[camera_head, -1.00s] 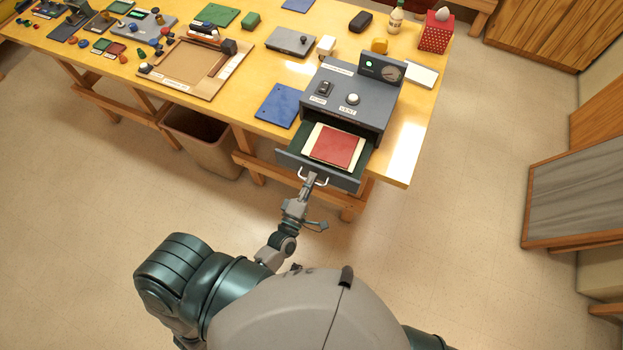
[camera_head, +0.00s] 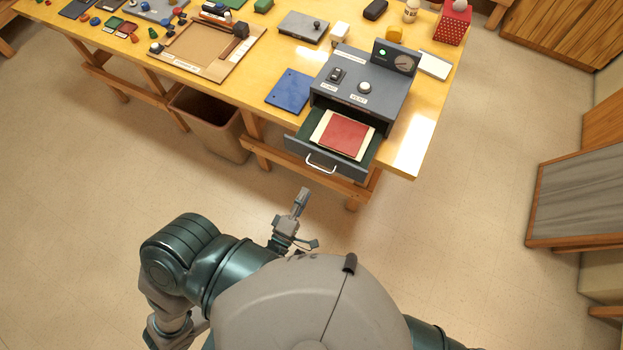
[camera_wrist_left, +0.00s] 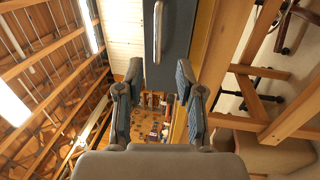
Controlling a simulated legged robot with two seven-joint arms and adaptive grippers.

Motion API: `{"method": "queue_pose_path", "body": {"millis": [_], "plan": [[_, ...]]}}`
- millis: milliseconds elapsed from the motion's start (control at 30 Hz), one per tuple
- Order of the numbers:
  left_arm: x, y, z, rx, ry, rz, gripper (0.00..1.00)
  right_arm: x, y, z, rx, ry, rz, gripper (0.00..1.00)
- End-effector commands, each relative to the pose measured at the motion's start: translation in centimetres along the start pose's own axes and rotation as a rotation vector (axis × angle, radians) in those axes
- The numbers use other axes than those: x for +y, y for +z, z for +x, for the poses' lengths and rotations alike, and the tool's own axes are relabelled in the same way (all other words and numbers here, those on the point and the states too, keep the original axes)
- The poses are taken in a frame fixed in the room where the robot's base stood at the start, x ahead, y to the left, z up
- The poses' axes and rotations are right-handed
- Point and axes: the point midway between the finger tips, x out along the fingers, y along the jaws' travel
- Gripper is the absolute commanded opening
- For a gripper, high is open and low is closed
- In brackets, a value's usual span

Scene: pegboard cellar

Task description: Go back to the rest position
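My left gripper (camera_head: 303,194) is apart from the drawer, low in front of the bench. In the left wrist view its two fingers (camera_wrist_left: 158,78) stand apart with nothing between them. The grey box (camera_head: 365,92) on the bench has its drawer (camera_head: 295,147) pulled out. A red square on a cream sheet (camera_head: 345,137) lies in the drawer. The drawer's pale handle (camera_head: 320,166) is free of the gripper; it also shows in the left wrist view (camera_wrist_left: 157,32). My right gripper is out of view.
The yellow bench (camera_head: 415,140) carries a blue plate (camera_head: 289,90), a wooden tray (camera_head: 205,50) and several small items. A brown bin (camera_head: 212,122) stands under the bench. A grey framed panel (camera_head: 580,200) is at the right. The floor between is clear.

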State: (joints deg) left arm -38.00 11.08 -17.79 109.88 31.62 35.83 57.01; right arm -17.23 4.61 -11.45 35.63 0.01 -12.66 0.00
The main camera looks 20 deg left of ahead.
Motion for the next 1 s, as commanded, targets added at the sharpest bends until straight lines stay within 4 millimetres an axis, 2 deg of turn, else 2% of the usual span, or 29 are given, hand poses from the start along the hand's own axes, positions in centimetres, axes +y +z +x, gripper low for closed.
{"method": "queue_pose_path", "body": {"millis": [100,200,800,867,933,967,1000], "plan": [[-0.1,0.0,-1.4,-0.001,-0.001,0.001,0.37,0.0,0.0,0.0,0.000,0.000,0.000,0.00],[0.0,0.0,-2.0,0.000,0.000,0.000,0.37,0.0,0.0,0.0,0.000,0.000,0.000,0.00],[-0.1,0.0,-2.1,-0.001,-0.002,0.003,0.37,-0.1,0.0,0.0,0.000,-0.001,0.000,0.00],[-0.9,0.1,-2.1,-0.010,-0.018,0.024,0.37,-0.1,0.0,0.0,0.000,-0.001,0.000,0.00],[-3.0,0.4,-2.4,-0.034,-0.064,0.084,0.37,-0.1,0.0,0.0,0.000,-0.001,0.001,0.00],[-4.4,0.5,-2.5,-0.052,-0.094,0.124,0.37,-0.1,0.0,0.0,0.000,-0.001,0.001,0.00],[-6.7,0.8,-3.0,-0.082,-0.144,0.190,0.37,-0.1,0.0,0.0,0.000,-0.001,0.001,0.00]]}}
